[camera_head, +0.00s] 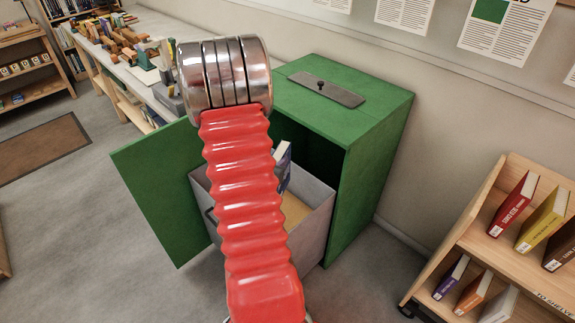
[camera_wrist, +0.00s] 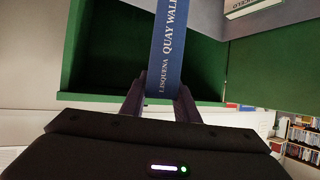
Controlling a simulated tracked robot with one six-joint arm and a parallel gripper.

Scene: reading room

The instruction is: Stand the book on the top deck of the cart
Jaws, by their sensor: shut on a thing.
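A blue book (camera_wrist: 170,45) with white title lettering on its spine is between the two fingers of my gripper (camera_wrist: 160,100), which is shut on it. In the head view the book (camera_head: 284,160) shows partly behind my red arm, upright and slightly tilted, at the grey bin (camera_head: 312,222) of the green cabinet. Whether its lower end touches the bin is hidden. My gripper is hidden behind the arm there. The wooden cart (camera_head: 484,242) stands at the lower right. Its top deck holds red (camera_head: 513,203), yellow (camera_head: 543,220) and brown (camera_head: 561,246) books, with bare wood at left.
The green cabinet (camera_head: 372,120) has its door (camera_head: 152,185) swung open at left. A lower cart deck holds purple (camera_head: 451,278), orange and pale books. A long table (camera_head: 125,70) with wooden blocks is behind. Floor shows between cabinet and cart.

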